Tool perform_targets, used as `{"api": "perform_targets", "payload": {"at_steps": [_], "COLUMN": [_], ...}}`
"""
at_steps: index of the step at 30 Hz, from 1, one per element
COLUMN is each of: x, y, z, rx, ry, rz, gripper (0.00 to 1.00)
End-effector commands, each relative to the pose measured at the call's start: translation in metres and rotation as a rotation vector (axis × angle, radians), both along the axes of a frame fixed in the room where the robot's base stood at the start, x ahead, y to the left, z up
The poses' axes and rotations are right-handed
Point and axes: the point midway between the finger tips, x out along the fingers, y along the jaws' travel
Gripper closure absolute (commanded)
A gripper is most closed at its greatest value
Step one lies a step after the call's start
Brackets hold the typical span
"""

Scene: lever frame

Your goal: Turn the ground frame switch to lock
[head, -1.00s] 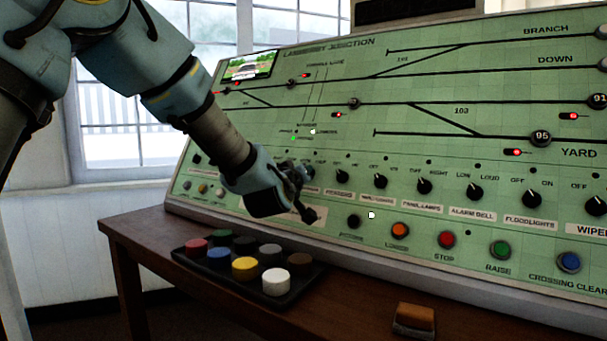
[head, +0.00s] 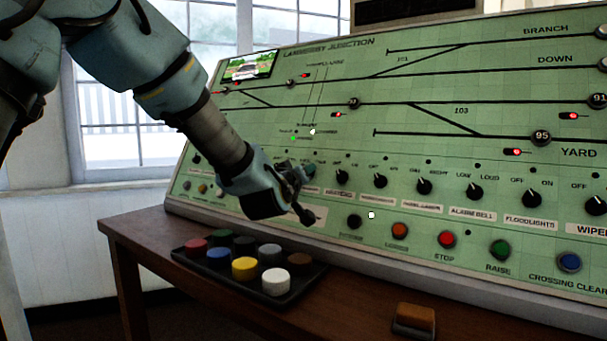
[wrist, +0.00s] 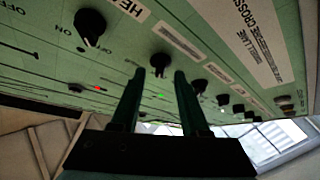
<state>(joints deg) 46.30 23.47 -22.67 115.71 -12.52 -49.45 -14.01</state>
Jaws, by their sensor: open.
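My gripper (head: 304,176) is in front of the lower-left part of the green control panel (head: 430,75). In the wrist view, my gripper (wrist: 160,75) is open, its two fingers apart and empty. A black rotary knob (wrist: 160,62) shows between and just beyond the fingertips; I cannot tell whether they touch it. Its label strip is too blurred to read, so I cannot confirm that it is the ground frame switch. In the head view my gripper covers this stretch of the knob row.
The heaters knob (head: 342,177) is the neighbour on the right, also in the wrist view (wrist: 88,25). Other small knobs (wrist: 199,86) run on along the row. Below, a black tray (head: 258,292) of coloured discs stands on the wooden table (head: 150,240).

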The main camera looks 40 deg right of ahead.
Motion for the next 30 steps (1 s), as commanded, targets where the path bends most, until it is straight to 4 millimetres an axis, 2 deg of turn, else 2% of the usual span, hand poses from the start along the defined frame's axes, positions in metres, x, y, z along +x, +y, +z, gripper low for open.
{"api": "perform_targets", "payload": {"at_steps": [9, 15, 20, 30], "x": [-0.033, -0.047, -0.051, -0.051], "y": [0.053, 0.075, 0.081, 0.081], "z": [0.000, 0.000, 0.000, 0.000], "rx": [0.000, -0.001, -0.001, -0.001], "ry": [-0.001, 0.000, 0.000, 0.001], "rz": [0.001, 0.001, 0.001, 0.000], "gripper": [0.55, 0.55, 0.55, 0.55]}}
